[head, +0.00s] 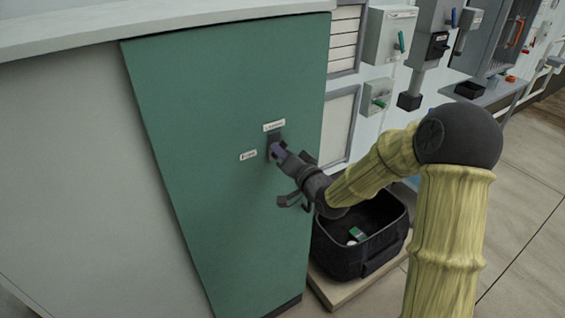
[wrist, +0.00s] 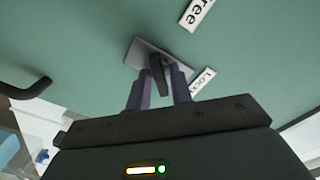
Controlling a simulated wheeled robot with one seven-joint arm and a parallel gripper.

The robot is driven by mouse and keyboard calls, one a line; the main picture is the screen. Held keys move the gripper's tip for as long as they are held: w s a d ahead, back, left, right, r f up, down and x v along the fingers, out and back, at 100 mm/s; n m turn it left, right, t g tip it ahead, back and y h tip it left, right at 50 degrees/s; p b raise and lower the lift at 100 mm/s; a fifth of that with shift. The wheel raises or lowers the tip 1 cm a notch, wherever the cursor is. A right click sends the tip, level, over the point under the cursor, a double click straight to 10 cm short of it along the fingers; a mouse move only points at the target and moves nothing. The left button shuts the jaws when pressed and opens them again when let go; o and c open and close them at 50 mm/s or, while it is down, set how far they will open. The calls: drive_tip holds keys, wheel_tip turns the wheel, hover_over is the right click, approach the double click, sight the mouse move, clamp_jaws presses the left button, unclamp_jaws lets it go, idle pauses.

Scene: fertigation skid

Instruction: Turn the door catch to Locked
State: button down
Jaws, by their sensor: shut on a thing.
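The green door (head: 225,90) carries the catch, a dark lever (wrist: 157,72) on a grey square plate (wrist: 140,50); in the head view the plate (head: 273,138) is mostly behind my fingers. A label reading "Free" (wrist: 200,12) and one starting "Lock" (wrist: 203,80) sit beside it in the wrist view. In the head view two small labels show, one above the plate (head: 274,125) and one to its left (head: 248,155), too small to read surely. My gripper (wrist: 160,88) is shut on the lever. I cannot tell which label the lever points at.
A dark bar handle (wrist: 28,88) stands out from the door near the catch. A black open crate (head: 335,258) with small items sits on a low board at the door's right. Wall boxes with green handles (head: 401,42) are beyond. Floor at right is clear.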

drive_tip(key=n+b, duration=0.9)
drive_tip(key=shift+f, duration=0.2)
idle(0.4)
drive_tip(key=c, duration=1.5)
unclamp_jaws()
drive_tip(key=shift+r, duration=0.1)
drive_tip(key=shift+s, duration=0.1)
drive_tip(key=v, duration=1.7)
drive_tip(key=shift+s+d, duration=0.1)
drive_tip(key=shift+d, duration=0.1)
